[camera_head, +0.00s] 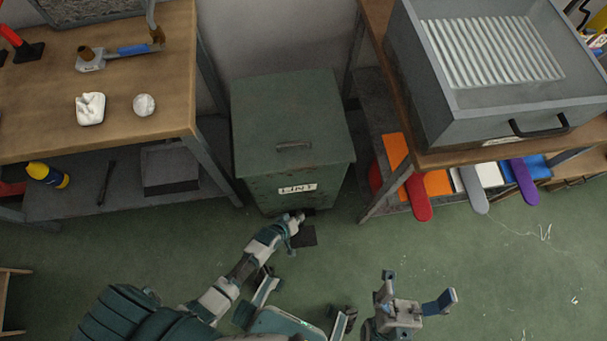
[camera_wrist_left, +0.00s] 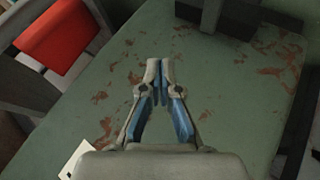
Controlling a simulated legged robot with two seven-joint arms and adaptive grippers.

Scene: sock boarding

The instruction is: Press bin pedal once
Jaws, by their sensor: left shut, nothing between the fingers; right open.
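The dark green lint bin (camera_head: 292,125) stands on the floor between two benches, its lid down, with a white label on its front. Its dark flat pedal (camera_head: 307,237) sticks out at the floor in front. My left gripper (camera_head: 298,218) is shut and empty, low at the bin's front and just above or beside the pedal; I cannot tell whether they touch. In the left wrist view the shut fingers (camera_wrist_left: 160,68) stand before the bin's rust-spotted green face (camera_wrist_left: 235,75). My right gripper (camera_head: 418,287) is open and empty, over the floor to the right.
A wooden bench (camera_head: 140,50) with small items and a lower shelf stands on the left. On the right, another bench holds a grey metal tray box (camera_head: 510,110), with coloured boards (camera_head: 418,196) sticking out below.

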